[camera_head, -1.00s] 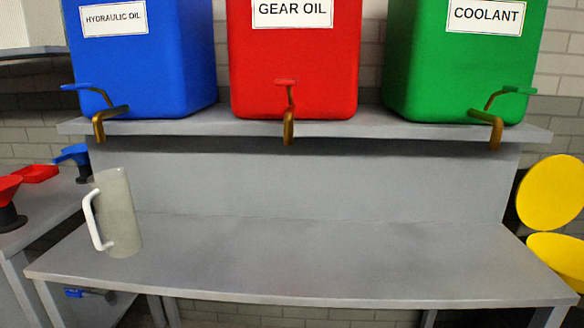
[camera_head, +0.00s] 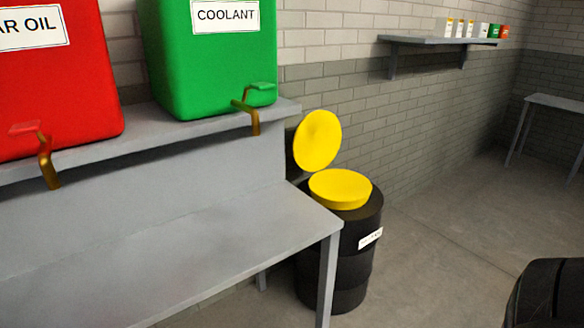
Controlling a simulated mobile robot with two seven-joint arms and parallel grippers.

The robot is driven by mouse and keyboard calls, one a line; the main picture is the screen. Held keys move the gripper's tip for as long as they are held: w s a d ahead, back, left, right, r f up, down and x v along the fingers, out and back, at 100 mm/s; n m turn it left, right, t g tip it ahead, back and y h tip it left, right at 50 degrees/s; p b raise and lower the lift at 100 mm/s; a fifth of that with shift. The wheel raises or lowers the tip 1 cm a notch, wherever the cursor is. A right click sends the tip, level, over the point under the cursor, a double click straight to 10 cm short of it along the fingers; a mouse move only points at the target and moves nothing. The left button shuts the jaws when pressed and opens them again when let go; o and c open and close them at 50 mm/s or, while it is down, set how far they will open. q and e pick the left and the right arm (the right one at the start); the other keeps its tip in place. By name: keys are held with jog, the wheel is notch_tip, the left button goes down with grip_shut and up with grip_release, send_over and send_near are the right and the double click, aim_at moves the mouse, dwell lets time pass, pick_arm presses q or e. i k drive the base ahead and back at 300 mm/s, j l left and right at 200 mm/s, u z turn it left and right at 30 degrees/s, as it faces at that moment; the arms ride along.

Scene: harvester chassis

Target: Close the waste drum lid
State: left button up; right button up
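The waste drum (camera_head: 356,245) is a black barrel with a white label, standing on the floor just past the right end of the grey bench. Its yellow lid (camera_head: 317,141) is a round disc that stands raised, tilted up at the back near the wall. A yellow round funnel-like top (camera_head: 340,188) sits on the drum's mouth below the lid. The bench partly hides the drum's left side. Neither of my grippers shows in the head view.
The grey bench (camera_head: 200,250) has its right front leg close to the drum. Green coolant (camera_head: 210,60) and red gear oil (camera_head: 60,90) tanks stand on a shelf above it. A black rounded object (camera_head: 548,295) is at lower right. Floor right of the drum is clear.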

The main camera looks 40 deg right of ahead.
aim_at(316, 141)
jog(key=k+j+z, duration=0.1)
jog(key=z, duration=1.55)
jog(key=i+l+z, duration=0.65)
jog(key=i+l, duration=0.25)
jog(key=i+l+z, duration=0.25)
jog(key=i, duration=0.4)
jog(key=i+z, duration=0.25)
jog(key=i, duration=0.35)
jog(key=i+u, duration=0.45)
jog(key=i+l+u, duration=0.25)
jog(key=i+u, duration=0.2)
jog(key=i, duration=0.2)
